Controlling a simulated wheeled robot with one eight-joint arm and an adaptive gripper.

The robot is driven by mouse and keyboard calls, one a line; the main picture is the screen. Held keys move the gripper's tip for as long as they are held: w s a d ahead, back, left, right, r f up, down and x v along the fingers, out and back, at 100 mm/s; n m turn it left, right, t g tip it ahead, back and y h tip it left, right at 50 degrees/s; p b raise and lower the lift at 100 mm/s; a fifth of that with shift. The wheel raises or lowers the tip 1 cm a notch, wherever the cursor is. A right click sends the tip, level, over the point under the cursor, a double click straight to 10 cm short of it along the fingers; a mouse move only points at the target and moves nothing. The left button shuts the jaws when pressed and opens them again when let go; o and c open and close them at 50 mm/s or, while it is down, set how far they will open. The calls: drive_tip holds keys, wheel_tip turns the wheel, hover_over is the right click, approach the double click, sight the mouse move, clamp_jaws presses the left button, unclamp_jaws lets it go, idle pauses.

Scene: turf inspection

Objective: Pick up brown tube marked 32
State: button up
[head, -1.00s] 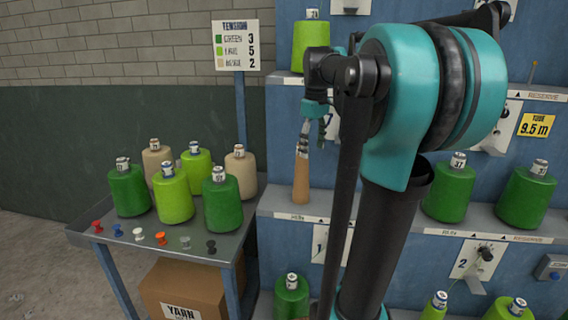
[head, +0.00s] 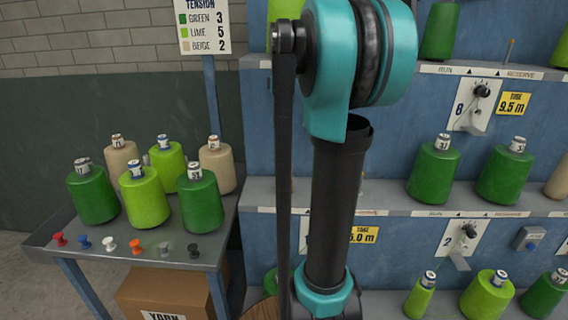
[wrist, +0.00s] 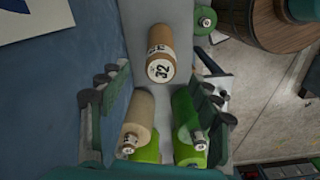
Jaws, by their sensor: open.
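The brown tube (wrist: 158,42) marked 32 shows in the wrist view at upper middle, its numbered end facing the camera. It lies ahead of my gripper (wrist: 165,90), between the lines of the two spread fingers. My gripper is open, and nothing appears held in it. In the head view now, my own arm hides the gripper and nearly all of the tube; I cannot tell their gap there.
A beige cone (wrist: 138,112) and a green cone (wrist: 186,108) show low between the fingers in the wrist view. In the head view, a grey table (head: 110,255) with several cones and coloured pegs stands at left. Blue shelving (head: 395,170) with more cones fills the right.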

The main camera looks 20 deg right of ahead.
sight(284, 143)
drive_tip(key=shift+s+d+f, duration=0.1)
drive_tip(key=shift+s+f, duration=0.05)
drive_tip(key=shift+f, duration=3.4)
drive_tip(key=c, duration=1.2)
drive_tip(key=shift+r, duration=0.1)
